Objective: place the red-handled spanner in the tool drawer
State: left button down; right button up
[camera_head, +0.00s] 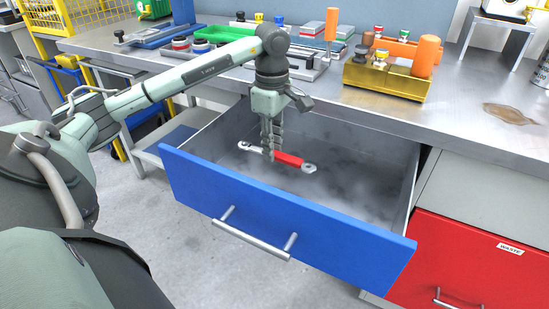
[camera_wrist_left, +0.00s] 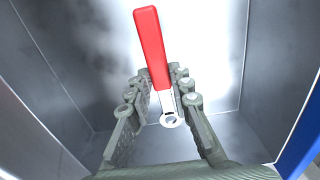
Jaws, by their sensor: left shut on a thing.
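The red-handled spanner (camera_head: 290,159) is held in my left gripper (camera_head: 268,148) inside the open tool drawer (camera_head: 330,235). The spanner has a red handle and metal ring ends, and lies roughly level across the fingers in the head view. In the left wrist view, the red handle (camera_wrist_left: 152,48) extends away from the fingers of my left gripper (camera_wrist_left: 158,88), with one ring end between them. The grey drawer walls (camera_wrist_left: 50,60) surround it. I cannot tell whether the spanner touches the drawer floor. My right gripper is not in view.
A red drawer marked WASTE (camera_head: 475,260) is shut at the right. The grey worktop (camera_head: 450,120) above holds a yellow block with an orange-handled tool (camera_head: 385,78), a green tray (camera_head: 220,34) and several fixtures. The drawer floor around the spanner looks clear.

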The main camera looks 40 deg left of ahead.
aim_at(273, 177)
pick_arm(q)
notch_tip(273, 177, down, 3)
jog(key=shift+f, duration=0.2)
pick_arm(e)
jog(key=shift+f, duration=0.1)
pick_arm(q)
jog(key=shift+f, duration=0.15)
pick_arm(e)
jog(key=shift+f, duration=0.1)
pick_arm(q)
jog(key=shift+f+b, duration=0.25)
jog(key=shift+b, duration=0.05)
jog(key=shift+f, duration=0.2)
jog(key=c, duration=1.4)
grip_release()
jog(key=shift+o, duration=0.2)
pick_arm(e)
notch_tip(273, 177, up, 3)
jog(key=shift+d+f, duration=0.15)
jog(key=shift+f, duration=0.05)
